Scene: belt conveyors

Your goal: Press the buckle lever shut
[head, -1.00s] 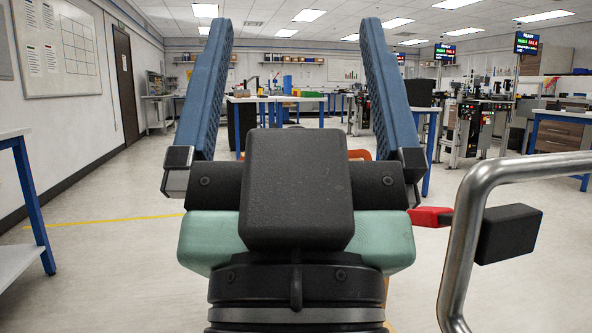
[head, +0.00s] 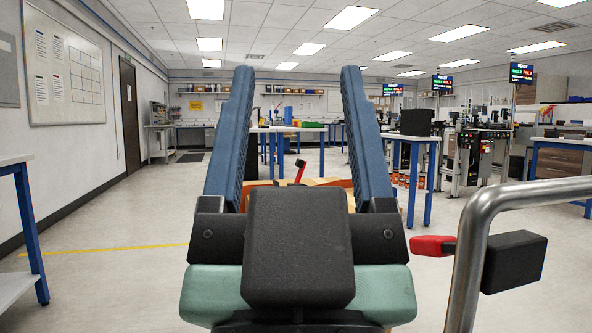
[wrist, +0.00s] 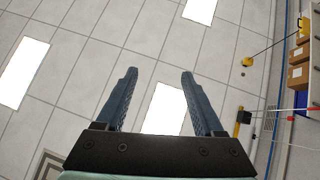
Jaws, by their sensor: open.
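My gripper (head: 297,75) points up in the middle of the head view, its two long blue fingers wide apart and nothing between them. It is also open and empty in the wrist view (wrist: 159,75), with the ceiling behind it. A short red lever (head: 300,171) stands up, tilted, beyond my gripper and shows between the fingers. It rises at an orange and tan object (head: 325,183), mostly hidden behind my gripper. I cannot tell for sure that this is the buckle lever. My gripper appears apart from it.
A bent steel rail (head: 468,245) with a red grip (head: 432,245) and black block (head: 513,262) stands close at right. A blue-legged table (head: 24,235) is at left. Farther off are workbenches (head: 415,139) and machines (head: 480,150). The floor at left is clear.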

